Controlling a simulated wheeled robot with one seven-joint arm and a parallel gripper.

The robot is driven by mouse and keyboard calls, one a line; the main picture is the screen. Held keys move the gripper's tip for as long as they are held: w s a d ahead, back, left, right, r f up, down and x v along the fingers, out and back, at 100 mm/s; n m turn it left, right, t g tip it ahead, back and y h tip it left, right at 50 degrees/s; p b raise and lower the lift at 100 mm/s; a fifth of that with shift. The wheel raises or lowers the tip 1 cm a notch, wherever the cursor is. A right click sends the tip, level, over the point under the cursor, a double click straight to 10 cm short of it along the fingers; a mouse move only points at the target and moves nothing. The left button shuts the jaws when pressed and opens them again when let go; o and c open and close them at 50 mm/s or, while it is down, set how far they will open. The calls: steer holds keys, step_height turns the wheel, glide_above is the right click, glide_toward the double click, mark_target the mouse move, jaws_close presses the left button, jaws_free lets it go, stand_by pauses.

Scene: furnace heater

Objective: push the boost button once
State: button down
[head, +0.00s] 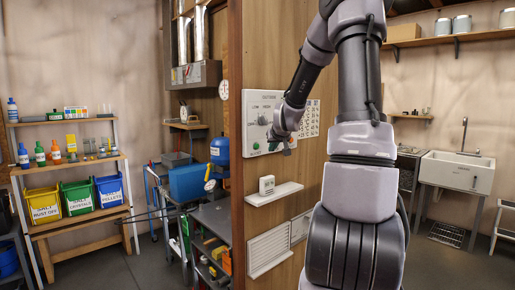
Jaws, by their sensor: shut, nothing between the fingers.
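A light control panel (254,103) is fixed to the wooden wall in the middle of the head view. It has a dial (262,121) with small lettering around it and a green round spot (256,146), button or lamp, at its lower left. I cannot read which control is boost. My gripper (273,143) is shut and empty, in front of the panel's lower right part. It hides that part, and I cannot tell whether the fingertips touch the panel.
A small white device (267,185) stands on a narrow shelf (275,195) below the panel. A printed sheet (311,118) hangs to its right. A vent grille (269,249) is lower down. A cart (215,220) stands left of the wall, and a sink (457,172) is at right.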

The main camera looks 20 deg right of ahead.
mark_target(257, 146)
steer(key=shift+w+a, duration=0.3)
steer(key=shift+w, duration=0.5)
steer(key=shift+w+a, duration=0.3)
steer(key=shift+w, duration=0.55)
steer(key=shift+w+a, duration=0.3)
steer(key=shift+w, duration=0.5)
steer(key=shift+w, duration=0.1)
steer(key=shift+w+a, duration=0.1)
steer(key=shift+w, duration=0.2)
steer(key=shift+w+a, duration=0.2)
steer(key=shift+w, duration=0.25)
stand_by(0.8)
steer(key=shift+s, duration=0.1)
steer(key=shift+s+d, duration=0.3)
steer(key=shift+s, duration=0.45)
